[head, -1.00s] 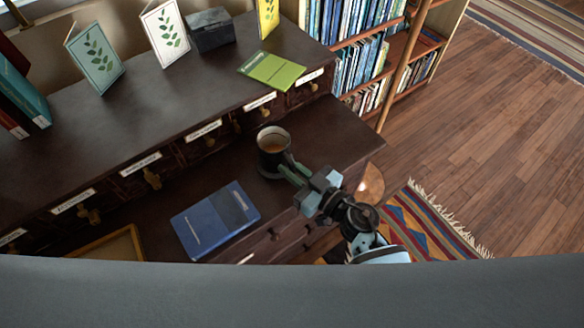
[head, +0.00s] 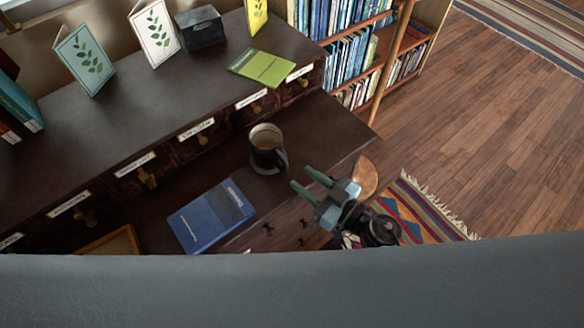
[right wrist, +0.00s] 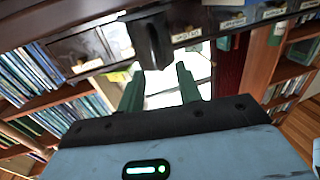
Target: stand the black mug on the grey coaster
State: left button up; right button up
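The black mug (head: 262,157) stands upright on the desk's lower surface, with a pale brown inside and its handle toward the lower right. A thin rim of the grey coaster (head: 267,171) shows under it; the mug hides the rest. My right gripper (head: 301,177) is open and empty, with green fingers pointing toward the mug and a gap between them. In the right wrist view a dark shape, probably the mug (right wrist: 150,42), lies beyond the open fingertips of this gripper (right wrist: 160,69). My left gripper is not in view.
A blue book (head: 212,215) lies left of the gripper on the desk (head: 330,140). Labelled drawers (head: 195,132) line the back, below a shelf holding a green booklet (head: 262,68), standing cards and a dark box (head: 200,27). A bookcase (head: 375,60) stands at the right.

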jog(key=v, duration=0.5)
jog(key=shift+s, duration=0.1)
dwell(0.3)
jog(key=s+d+f+m+t+h, duration=0.1)
jog(key=s+d+f+m+h, duration=0.6)
jog(key=s+d+f+h, duration=0.3)
jog(key=s+f+g, duration=0.2)
jog(key=s+g, duration=0.1)
jog(key=s, duration=0.5)
jog(key=s+f+g+h, duration=0.1)
jog(key=s+f+g, duration=0.1)
jog(key=s, duration=0.6)
jog(key=shift+s+d+f+m+g, duration=0.3)
jog(key=shift+d+f+g, duration=0.15)
jog(key=shift+f, duration=0.2)
